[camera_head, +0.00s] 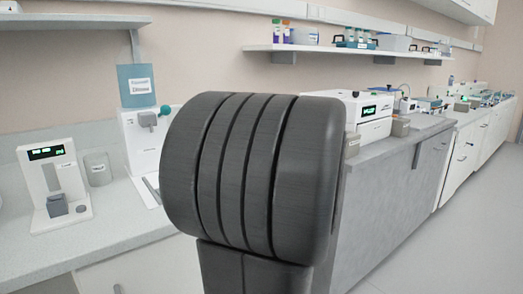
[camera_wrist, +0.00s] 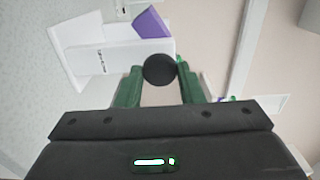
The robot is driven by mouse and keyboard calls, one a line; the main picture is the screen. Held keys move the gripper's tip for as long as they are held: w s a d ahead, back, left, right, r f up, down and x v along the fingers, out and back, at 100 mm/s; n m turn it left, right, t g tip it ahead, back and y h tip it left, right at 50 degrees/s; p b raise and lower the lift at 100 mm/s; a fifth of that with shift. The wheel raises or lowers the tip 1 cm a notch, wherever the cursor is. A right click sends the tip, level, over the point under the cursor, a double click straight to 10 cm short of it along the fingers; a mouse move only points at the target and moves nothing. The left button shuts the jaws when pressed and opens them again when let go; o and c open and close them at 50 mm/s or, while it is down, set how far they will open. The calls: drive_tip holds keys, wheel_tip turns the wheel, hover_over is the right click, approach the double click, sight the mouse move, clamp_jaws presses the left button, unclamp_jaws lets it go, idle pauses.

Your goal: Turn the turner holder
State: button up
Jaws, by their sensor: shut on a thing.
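A dark round knob (camera_wrist: 159,69), which I take to be part of the turner holder, shows in the wrist view. My gripper (camera_wrist: 158,79) has its two green fingers on either side of the knob and is shut on it. A white device (camera_wrist: 112,62) with a purple part (camera_wrist: 152,22) lies just behind and to the left of the knob there.
A wall shelf (camera_head: 345,51) holds bottles and racks. Floor is free at the right.

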drive_tip(key=shift+n+b, duration=5.8)
drive_tip(key=shift+b, duration=0.15)
drive_tip(key=o, duration=1)
drive_tip(key=shift+c, duration=0.2)
drive_tip(key=p+v, duration=0.2)
drive_tip(key=v, duration=1.1)
drive_tip(key=shift+s+d+p, duration=0.25)
drive_tip(key=shift+s+p, duration=0.05)
drive_tip(key=shift+s, duration=0.05)
